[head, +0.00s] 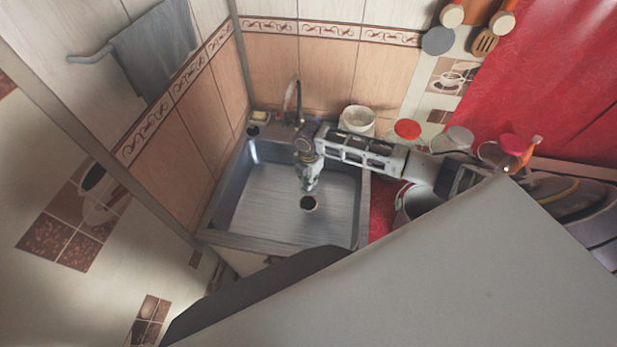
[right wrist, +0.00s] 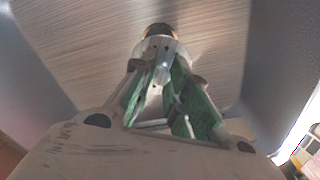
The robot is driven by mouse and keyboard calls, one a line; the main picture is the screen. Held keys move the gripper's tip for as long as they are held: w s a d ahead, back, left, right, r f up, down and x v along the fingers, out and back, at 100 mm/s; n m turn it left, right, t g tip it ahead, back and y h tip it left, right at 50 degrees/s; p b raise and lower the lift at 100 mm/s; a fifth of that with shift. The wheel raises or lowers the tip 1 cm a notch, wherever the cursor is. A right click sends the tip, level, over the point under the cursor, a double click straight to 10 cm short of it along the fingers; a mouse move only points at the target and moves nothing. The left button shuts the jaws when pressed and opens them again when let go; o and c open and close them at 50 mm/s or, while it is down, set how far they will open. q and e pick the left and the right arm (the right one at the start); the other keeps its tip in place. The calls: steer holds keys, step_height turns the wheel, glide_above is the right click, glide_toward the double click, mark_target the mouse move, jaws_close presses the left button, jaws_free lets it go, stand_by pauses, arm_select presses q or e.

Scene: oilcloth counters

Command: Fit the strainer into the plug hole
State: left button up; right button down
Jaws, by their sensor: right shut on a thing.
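The plug hole (head: 309,203) is a dark round opening in the floor of the metal sink (head: 262,205). It also shows in the right wrist view (right wrist: 159,29), just beyond my fingertips. My right gripper (head: 309,184) is over the sink, close to the plug hole in the picture. In the right wrist view, its green-padded fingers (right wrist: 160,72) are shut on a small pale grey piece with dark holes, the strainer (right wrist: 158,49). The strainer looks apart from the hole, but the height is hard to tell. In the head view the fingers mostly hide it. My left gripper is not in view.
The faucet (head: 297,105) rises at the sink's back edge. A white tub (head: 357,120) stands behind my right arm. Pots and lidded containers (head: 408,130) crowd the red counter on the right. Tiled walls close in the sink at left and back. The sink floor is otherwise clear.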

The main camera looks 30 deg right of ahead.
steer(key=shift+f, duration=1.3)
steer(key=shift+f+b, duration=3.6)
steer(key=shift+f, duration=0.85)
steer(key=shift+f+p, duration=0.2)
steer(key=shift+p, duration=0.25)
steer(key=shift+f, duration=0.65)
steer(key=c, duration=1.3)
jaws_free()
